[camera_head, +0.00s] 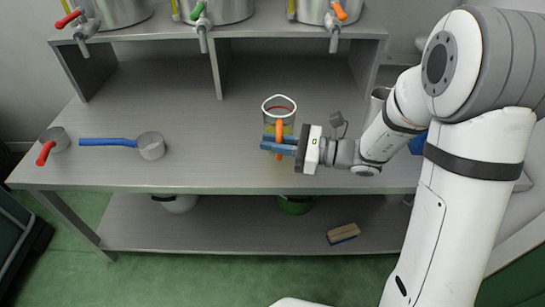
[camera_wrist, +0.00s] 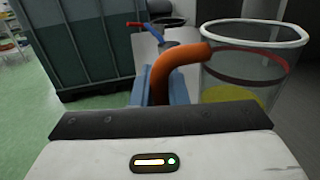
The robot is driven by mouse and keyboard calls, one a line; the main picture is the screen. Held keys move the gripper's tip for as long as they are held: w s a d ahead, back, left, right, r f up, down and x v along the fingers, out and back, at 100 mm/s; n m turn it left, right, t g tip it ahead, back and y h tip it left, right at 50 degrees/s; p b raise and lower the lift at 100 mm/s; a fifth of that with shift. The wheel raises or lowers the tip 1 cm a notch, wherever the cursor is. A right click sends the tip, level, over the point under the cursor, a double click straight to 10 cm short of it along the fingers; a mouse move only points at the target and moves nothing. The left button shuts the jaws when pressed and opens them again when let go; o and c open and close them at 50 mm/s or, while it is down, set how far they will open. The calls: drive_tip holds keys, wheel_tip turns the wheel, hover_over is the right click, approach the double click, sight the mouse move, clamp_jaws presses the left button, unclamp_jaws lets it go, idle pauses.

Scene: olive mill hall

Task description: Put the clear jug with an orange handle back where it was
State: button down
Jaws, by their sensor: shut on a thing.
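The clear jug (camera_head: 279,108) with an orange handle is at the middle of the grey bench, upright. In the wrist view the jug (camera_wrist: 255,60) has a dark red band near the rim and yellow-green liquid low inside. My gripper (camera_head: 279,146) comes from the right with its blue fingers shut on the orange handle (camera_wrist: 172,72). The fingers partly hide the handle. Whether the jug's base touches the bench top is hard to tell.
The bench (camera_head: 200,100) also holds a blue-handled pan (camera_head: 151,146) and a red-handled pan (camera_head: 58,139) at left. Steel tanks with red, green (camera_head: 197,10) and orange taps stand on the raised shelf behind. A brush (camera_head: 343,233) lies on the lower shelf. Bench top between pan and jug is clear.

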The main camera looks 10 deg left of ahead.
drive_tip(key=shift+f+b, duration=0.7)
drive_tip(key=shift+f, duration=1.15)
drive_tip(key=shift+f, duration=0.15)
drive_tip(key=c, duration=1.4)
unclamp_jaws()
drive_tip(key=shift+s, duration=0.1)
drive_tip(key=shift+c, duration=0.2)
drive_tip(key=shift+d, duration=0.15)
drive_tip(key=d+p, duration=0.3)
drive_tip(key=d, duration=0.8)
drive_tip(key=shift+d, duration=0.4)
